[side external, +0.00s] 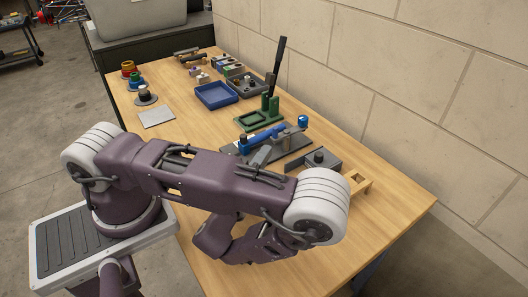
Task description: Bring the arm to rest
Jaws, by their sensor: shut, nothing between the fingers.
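My arm reaches from its base at the left across the front of the wooden table (392,216) and folds back under itself. My gripper cannot be made out; my own arm links seem to hide it. A blue tube (262,136) lies along a grey fixture (290,142) just behind my arm. A small blue knob (303,121) stands at the fixture's right end. A grey angled piece (262,155) shows between the fixture and my arm, partly hidden.
A green stand (262,113) with a dark upright lever (278,62) stands behind the fixture. A block wall (420,90) borders the table. The front right is clear.

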